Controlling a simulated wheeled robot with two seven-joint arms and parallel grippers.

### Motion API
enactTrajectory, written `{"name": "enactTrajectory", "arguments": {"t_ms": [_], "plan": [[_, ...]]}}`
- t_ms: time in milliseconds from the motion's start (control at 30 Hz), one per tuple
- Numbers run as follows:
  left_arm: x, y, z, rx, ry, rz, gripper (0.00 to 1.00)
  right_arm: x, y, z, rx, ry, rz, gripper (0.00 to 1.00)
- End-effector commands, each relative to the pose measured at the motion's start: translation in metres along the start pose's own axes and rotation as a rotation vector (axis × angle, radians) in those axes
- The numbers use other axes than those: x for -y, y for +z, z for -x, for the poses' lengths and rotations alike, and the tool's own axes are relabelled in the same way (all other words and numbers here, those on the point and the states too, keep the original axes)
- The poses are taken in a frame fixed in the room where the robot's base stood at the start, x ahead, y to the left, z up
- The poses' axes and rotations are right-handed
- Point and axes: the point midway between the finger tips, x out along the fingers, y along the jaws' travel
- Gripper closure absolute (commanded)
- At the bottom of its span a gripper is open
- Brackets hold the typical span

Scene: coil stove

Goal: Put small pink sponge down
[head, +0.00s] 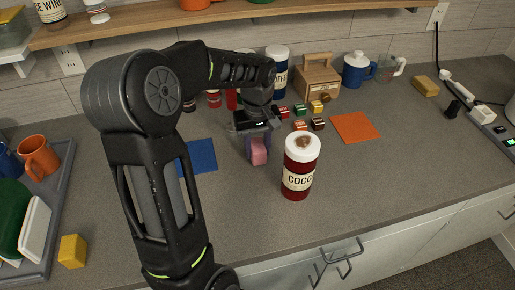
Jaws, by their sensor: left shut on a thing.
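The small pink sponge (259,152) is in the fingers of my left gripper (258,146), which is shut on it. It is low over the grey counter, left of the cocoa jar. I cannot tell whether it touches the counter. My left arm comes in from the left and covers part of the counter. My right gripper is not in view.
A red cocoa jar (299,170) with a white lid stands close right of the sponge. A blue mat (199,157) lies to the left and an orange mat (354,127) to the right. Small coloured blocks lie behind. The counter's front right is clear.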

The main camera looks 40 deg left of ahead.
Motion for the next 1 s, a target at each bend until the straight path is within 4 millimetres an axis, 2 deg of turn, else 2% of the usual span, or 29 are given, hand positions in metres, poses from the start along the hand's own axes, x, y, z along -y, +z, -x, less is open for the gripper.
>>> {"name": "enactTrajectory", "arguments": {"t_ms": [100, 467, 500, 733, 1000], "plan": [[-0.0001, 0.0002, -0.0078, 0.0, 0.001, 0.0, 1.0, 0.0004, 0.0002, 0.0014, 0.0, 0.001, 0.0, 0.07], [-0.0003, 0.0, -0.0127, -0.001, 0.001, 0.0, 1.0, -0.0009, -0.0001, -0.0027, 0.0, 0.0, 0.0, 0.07], [-0.0003, -0.0001, -0.0109, -0.001, 0.001, 0.0, 0.61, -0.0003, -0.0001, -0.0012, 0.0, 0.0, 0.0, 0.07], [-0.0003, 0.0, -0.0107, -0.001, 0.001, 0.0, 0.43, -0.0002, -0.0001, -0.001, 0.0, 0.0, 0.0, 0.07], [-0.0003, -0.0001, -0.0094, -0.001, 0.001, 0.0, 0.43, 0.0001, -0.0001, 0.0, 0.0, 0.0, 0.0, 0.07]]}}
